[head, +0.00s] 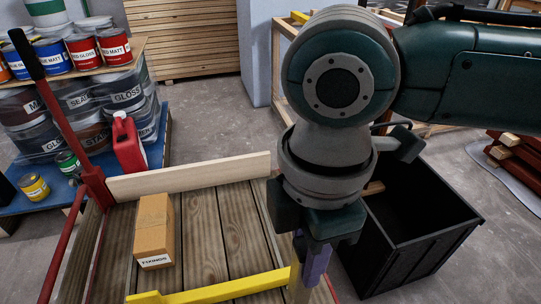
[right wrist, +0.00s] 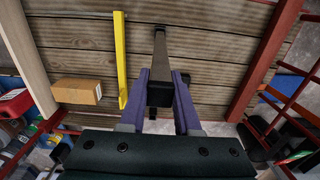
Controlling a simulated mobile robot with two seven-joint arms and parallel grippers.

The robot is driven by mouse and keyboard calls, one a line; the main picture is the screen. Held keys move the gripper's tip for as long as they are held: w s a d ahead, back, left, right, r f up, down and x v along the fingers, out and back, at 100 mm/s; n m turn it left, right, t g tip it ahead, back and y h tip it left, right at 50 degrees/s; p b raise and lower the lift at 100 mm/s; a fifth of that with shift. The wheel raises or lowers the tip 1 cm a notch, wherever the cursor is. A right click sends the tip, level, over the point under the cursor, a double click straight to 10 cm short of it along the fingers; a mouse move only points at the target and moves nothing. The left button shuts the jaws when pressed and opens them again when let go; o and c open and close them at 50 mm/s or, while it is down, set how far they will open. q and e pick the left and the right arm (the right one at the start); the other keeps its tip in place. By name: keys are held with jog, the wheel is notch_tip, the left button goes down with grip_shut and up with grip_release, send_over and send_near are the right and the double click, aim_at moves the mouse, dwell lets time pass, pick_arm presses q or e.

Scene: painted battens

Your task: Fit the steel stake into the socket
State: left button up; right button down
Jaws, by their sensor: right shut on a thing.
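My right gripper (head: 312,262) comes down over the right edge of a plank-decked trolley (head: 205,225). Its purple fingers are shut on the steel stake, a dark square bar (right wrist: 160,60) in the right wrist view. The stake's near end sits between the fingertips (right wrist: 160,100), and its far end points away toward the planks. In the head view, only a short piece of the stake (head: 297,284) shows below the gripper. I cannot make out the socket in either view. My left gripper is not in view.
A yellow batten (head: 215,289) lies across the front of the deck, left of the stake. A cardboard box (head: 154,230) stands on the deck. A pale board (head: 190,176) edges the back. A black crate (head: 408,243) stands to the right, paint tins (head: 85,47) back left.

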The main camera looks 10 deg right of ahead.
jog(key=shift+f, duration=0.85)
jog(key=shift+r, duration=0.1)
dwell(0.3)
dwell(0.3)
jog(key=shift+p, duration=0.35)
dwell(0.6)
jog(key=shift+p, duration=0.6)
